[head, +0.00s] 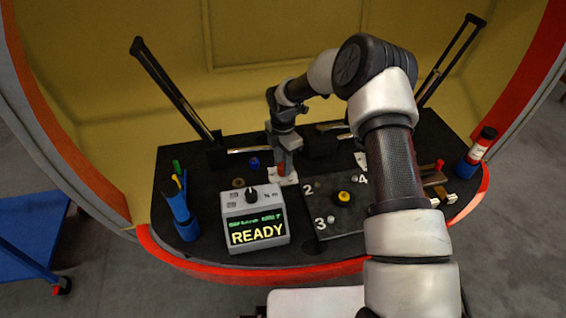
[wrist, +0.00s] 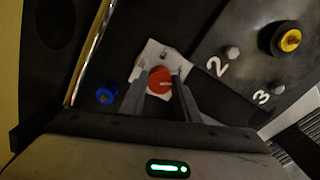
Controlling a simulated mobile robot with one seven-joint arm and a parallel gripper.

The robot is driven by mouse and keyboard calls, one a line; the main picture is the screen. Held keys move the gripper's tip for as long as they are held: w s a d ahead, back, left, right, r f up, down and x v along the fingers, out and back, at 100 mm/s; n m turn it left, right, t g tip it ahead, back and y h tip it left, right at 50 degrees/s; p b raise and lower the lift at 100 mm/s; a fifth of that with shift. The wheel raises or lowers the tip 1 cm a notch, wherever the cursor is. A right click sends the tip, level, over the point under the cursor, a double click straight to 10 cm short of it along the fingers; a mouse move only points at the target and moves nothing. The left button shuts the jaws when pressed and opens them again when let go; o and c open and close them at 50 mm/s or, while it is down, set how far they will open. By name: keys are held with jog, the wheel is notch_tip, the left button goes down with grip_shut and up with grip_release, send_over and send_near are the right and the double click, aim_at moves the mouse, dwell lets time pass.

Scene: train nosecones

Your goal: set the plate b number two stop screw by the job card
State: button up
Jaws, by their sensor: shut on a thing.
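My gripper (head: 284,164) is shut on a round red piece (wrist: 159,79) with a light line on its top. The piece is over a white card or pad (wrist: 150,52) left of a dark numbered plate (head: 320,230). I cannot tell whether the piece touches the pad. A small grey stop screw (wrist: 232,52) stands beside the "2" in the wrist view, away from my fingers. Another grey screw (wrist: 278,88) stands by the "3". A yellow-topped knob (head: 344,196) sits mid-plate. The plate's letter and any job card text are not readable.
A grey box (head: 255,220) with a screen reading READY stands left of the plate. A blue cap (head: 253,162) and a brass ring (head: 238,183) lie behind it. My arm hides the plate's right side.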

jog(key=shift+n, duration=0.6)
jog(key=o, duration=1)
jog(key=shift+o, duration=0.2)
notch_tip(320, 180, up, 18)
jog(key=p, duration=0.2)
jog(key=shift+f+p, duration=0.25)
jog(key=shift+p, duration=0.05)
jog(key=shift+f, duration=0.1)
